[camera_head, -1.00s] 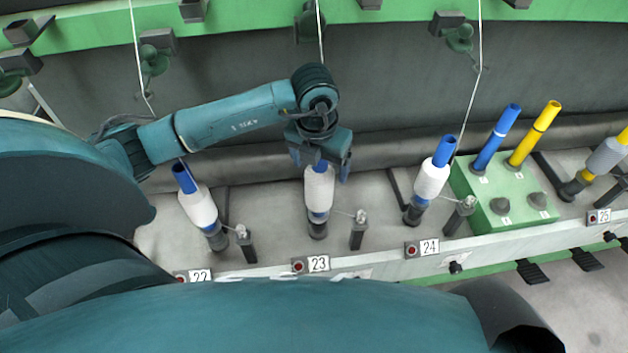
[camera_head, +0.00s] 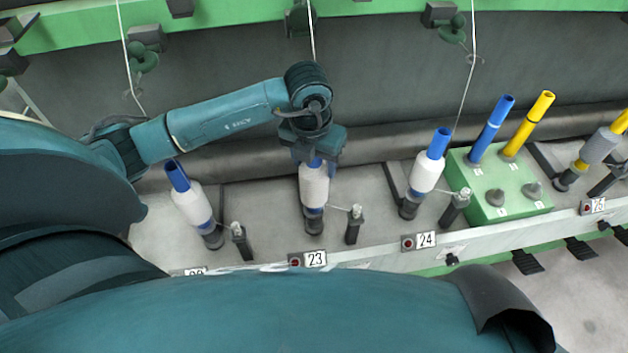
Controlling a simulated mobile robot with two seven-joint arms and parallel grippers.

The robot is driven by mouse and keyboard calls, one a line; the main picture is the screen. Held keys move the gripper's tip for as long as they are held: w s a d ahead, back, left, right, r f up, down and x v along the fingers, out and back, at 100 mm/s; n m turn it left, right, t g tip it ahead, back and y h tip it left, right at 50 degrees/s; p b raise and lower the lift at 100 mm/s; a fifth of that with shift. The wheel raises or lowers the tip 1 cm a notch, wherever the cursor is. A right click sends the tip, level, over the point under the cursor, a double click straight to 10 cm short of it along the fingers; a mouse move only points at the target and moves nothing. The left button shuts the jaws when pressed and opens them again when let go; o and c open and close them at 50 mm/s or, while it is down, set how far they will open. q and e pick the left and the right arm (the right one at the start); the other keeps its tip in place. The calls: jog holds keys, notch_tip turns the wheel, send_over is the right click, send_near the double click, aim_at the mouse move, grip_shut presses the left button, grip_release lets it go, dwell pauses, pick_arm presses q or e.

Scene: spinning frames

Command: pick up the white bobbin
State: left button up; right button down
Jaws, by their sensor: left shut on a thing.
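A white bobbin (camera_head: 314,186) with a blue tube stands upright on the spindle above label 23. My left gripper (camera_head: 313,161) is above it, shut on the top of its blue tube; the fingers hide most of that top. Two more white bobbins on blue tubes stand at the neighbouring spindles, one at the left (camera_head: 192,206) and one above label 24 (camera_head: 427,174). My right gripper is not in view.
A green box (camera_head: 490,208) at the right carries a bare blue tube (camera_head: 491,130) and a yellow tube (camera_head: 528,124). A grey bobbin (camera_head: 600,147) stands at the far right. Threads hang from the green rail above; small posts (camera_head: 354,224) stand beside the spindles.

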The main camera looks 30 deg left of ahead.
pick_arm(q)
jog(key=c, duration=0.4)
jog(key=shift+c, duration=0.2)
